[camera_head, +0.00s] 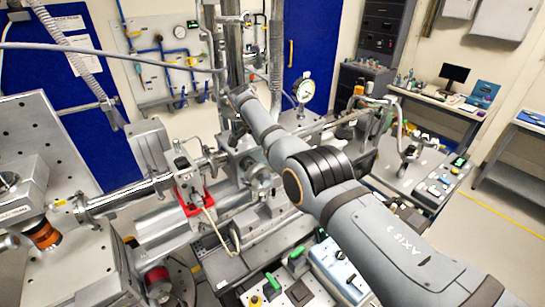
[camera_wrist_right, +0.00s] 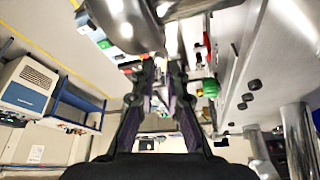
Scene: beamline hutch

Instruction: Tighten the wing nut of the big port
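My right arm reaches in from the lower right of the head view and ends near a steel upright. Its gripper is too small and covered there to make out. In the right wrist view my right gripper (camera_wrist_right: 165,68) has its two dark fingers apart, with a gap between the pads and nothing clearly held. A rounded, shiny metal part (camera_wrist_right: 122,22) hangs close beyond the fingertips, at the top left. I cannot tell whether it belongs to the big port. I cannot pick out the wing nut in either view. My left gripper is in neither view.
Steel beamline parts with a flanged chamber (camera_head: 258,178) fill the middle of the head view. A round gauge (camera_head: 304,91) stands behind my arm. A perforated metal block (camera_head: 38,130) is at left. A desk with a monitor (camera_head: 454,74) is at right; open floor lies below it.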

